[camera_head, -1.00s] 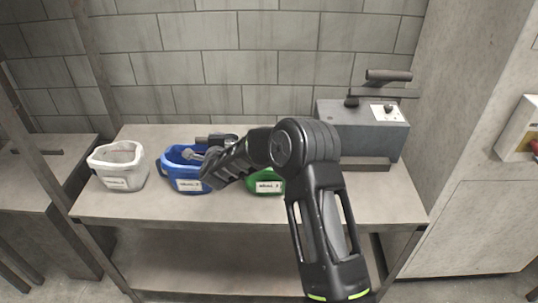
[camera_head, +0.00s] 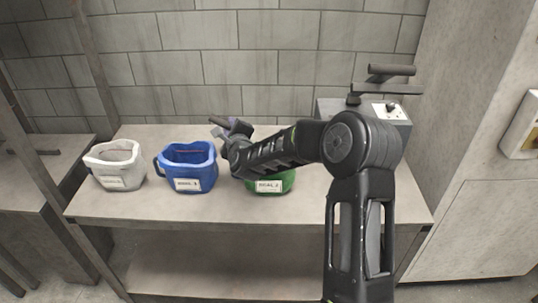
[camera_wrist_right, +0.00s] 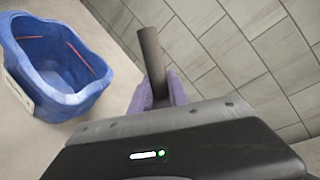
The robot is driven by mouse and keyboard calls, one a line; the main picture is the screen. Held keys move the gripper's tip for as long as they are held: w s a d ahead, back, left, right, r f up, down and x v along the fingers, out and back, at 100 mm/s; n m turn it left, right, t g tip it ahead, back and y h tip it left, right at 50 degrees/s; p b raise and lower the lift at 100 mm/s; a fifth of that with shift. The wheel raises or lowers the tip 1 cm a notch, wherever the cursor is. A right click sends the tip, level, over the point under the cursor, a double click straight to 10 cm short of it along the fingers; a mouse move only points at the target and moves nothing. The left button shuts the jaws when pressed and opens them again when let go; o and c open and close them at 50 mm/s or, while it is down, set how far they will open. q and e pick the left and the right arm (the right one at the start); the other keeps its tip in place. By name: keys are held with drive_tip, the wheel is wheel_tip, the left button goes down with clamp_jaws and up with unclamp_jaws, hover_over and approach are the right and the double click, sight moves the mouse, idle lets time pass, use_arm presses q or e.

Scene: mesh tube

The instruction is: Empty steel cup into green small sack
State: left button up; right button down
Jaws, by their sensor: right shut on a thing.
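The green small sack (camera_head: 288,181) stands on the table, with a white label on its front. My right arm covers its upper part and opening. My right gripper (camera_head: 232,127) is above the table behind the gap between the blue and green sacks. In the right wrist view its purple fingers (camera_wrist_right: 160,92) are shut on a dark bar (camera_wrist_right: 151,58) that sticks out past them. The dark bar (camera_head: 218,121) also shows in the head view. I cannot tell whether it is part of the steel cup. No steel cup is clearly visible. My left gripper is out of view.
A blue sack (camera_head: 188,168) stands left of the green one; in the right wrist view its open mouth (camera_wrist_right: 62,95) shows. A white sack (camera_head: 116,166) stands further left. A grey machine (camera_head: 398,125) is at the back right. The table's front strip (camera_head: 200,207) is clear.

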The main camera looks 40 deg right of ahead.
drive_tip(key=shift+s+d+r+m+t+b, duration=0.4)
drive_tip(key=shift+s+d+m, duration=0.1)
drive_tip(key=shift+d+m, duration=0.15)
drive_tip(key=shift+d+f, duration=0.1)
drive_tip(key=shift+f, duration=0.05)
drive_tip(key=shift+s+d+f+m+b, duration=0.1)
drive_tip(key=shift+s+d+m+b, duration=0.25)
drive_tip(key=shift+m, duration=0.2)
drive_tip(key=shift+s+d+r+m+t+p, duration=0.15)
drive_tip(key=shift+d+r+m+t+p, duration=0.15)
drive_tip(key=shift+r+m+t, duration=0.35)
drive_tip(key=shift+f+m, duration=0.35)
drive_tip(key=shift+s+d+f+m, duration=0.2)
drive_tip(key=shift+f+m, duration=0.05)
drive_tip(key=shift+m, duration=0.25)
drive_tip(key=shift+s+d+r+m+t, duration=0.35)
drive_tip(key=shift+m+t, duration=0.1)
drive_tip(key=shift+m, duration=0.35)
drive_tip(key=shift+d+f, duration=0.2)
drive_tip(key=shift+f, duration=0.05)
drive_tip(key=shift+s+d+m+t+h+b, duration=0.25)
drive_tip(key=shift+s+d+m+b, duration=0.25)
drive_tip(key=shift+m+b, duration=0.6)
drive_tip(key=shift+s+d+m+t+h+b, duration=0.2)
drive_tip(key=shift+s+d+m+b, duration=0.3)
drive_tip(key=shift+b, duration=1)
drive_tip(key=shift+s+d+m+t+h+b, duration=0.15)
drive_tip(key=shift+s+d+m+t+b, duration=0.3)
drive_tip(key=shift+m+b, duration=0.7)
